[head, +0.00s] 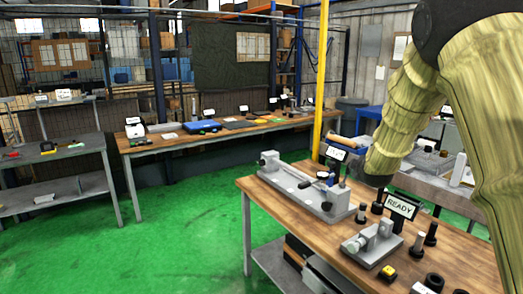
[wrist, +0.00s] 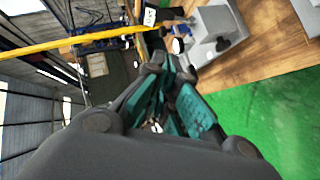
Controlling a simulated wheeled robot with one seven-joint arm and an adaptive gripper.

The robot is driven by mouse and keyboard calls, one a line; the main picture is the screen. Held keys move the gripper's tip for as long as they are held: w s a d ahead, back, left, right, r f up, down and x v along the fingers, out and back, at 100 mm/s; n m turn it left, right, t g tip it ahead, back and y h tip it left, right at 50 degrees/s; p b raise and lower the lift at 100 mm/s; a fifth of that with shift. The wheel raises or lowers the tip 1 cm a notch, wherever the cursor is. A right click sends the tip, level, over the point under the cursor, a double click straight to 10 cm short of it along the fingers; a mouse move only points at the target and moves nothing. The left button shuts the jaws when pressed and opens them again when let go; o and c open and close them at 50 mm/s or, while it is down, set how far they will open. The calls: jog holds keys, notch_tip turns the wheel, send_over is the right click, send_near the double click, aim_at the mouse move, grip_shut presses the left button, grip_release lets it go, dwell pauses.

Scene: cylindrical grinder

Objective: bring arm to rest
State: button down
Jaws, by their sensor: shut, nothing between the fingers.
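My gripper (wrist: 170,95) shows in the wrist view with its dark teal-padded fingers together and nothing held between them. The wrist view is tilted, with the wooden bench edge at the upper right. In the head view my arm comes in from the right, bent downward over the bench, and its dark wrist end is above the bench top. The fingers cannot be made out clearly there. A grey bench fixture with a long base and two upright ends (head: 300,185) sits on the wooden workbench (head: 455,250), left of my wrist.
A READY sign (head: 402,207), a small grey fixture (head: 372,243) and several dark cylinders stand on the bench near my arm. A yellow post (head: 321,80) rises behind it. A long back bench (head: 170,143) holds tools. Green floor (head: 180,220) at left is clear.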

jog(key=s+a+f+m+g+b, duration=0.15)
jog(key=s+f, duration=0.25)
jog(key=f, duration=0.8)
jog(key=s+f+m+g+b, duration=0.15)
jog(key=s+f, duration=0.35)
jog(key=f, duration=0.7)
jog(key=s+a+f+m+g+y+b, duration=0.1)
jog(key=s+a+f+m+g+b, duration=0.15)
jog(key=s+f, duration=1.45)
jog(key=s+a+f+m+g+b, duration=0.1)
jog(key=s+a+f+m+g, duration=0.1)
jog(key=s+f, duration=0.65)
jog(key=s+a+f+m+g+b, duration=0.1)
jog(key=s+a+f+m+g, duration=0.1)
jog(key=s+f, duration=0.6)
jog(key=s+a+f+m+g+b, duration=0.1)
jog(key=s+f+g, duration=0.1)
jog(key=s, duration=0.9)
jog(key=s+a+f+m+g+y+b, duration=0.1)
jog(key=s+a+f+m+g, duration=0.1)
jog(key=s, duration=0.9)
jog(key=shift+s+f, duration=0.35)
jog(key=shift+f, duration=0.05)
